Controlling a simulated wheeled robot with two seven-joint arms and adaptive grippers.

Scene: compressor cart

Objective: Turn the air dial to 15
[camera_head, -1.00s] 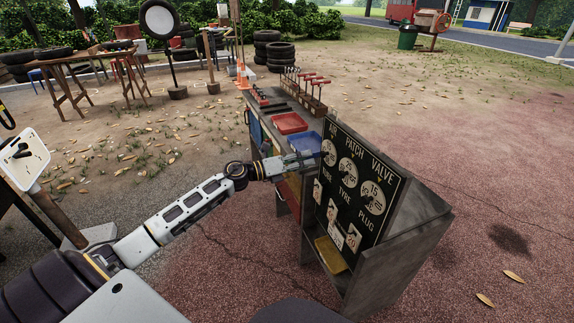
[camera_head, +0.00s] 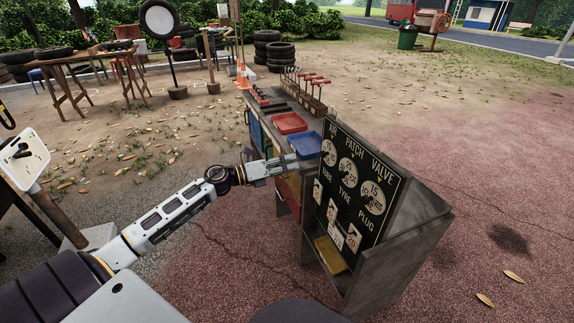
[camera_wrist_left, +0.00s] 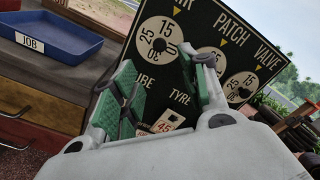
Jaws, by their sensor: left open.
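The air dial (camera_head: 328,152) is the leftmost of three round white dials on a black upright board (camera_head: 345,222). In the left wrist view the air dial (camera_wrist_left: 152,32) shows numbers around a dark centre knob, with 15 at its upper right and 25 at its upper left. A yellow marker sits on the board above it. My left gripper (camera_head: 292,162) is open and empty, in front of the board and apart from the dial. In the left wrist view its green-padded fingers (camera_wrist_left: 165,78) spread below the dial. My right gripper is not in view.
The patch dial (camera_head: 348,172) and valve dial (camera_head: 373,197) are beside it on the board, with picture cards below. A blue tray (camera_head: 306,145) and red tray (camera_head: 290,122) sit on the bench left of the board. Open ground lies in front.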

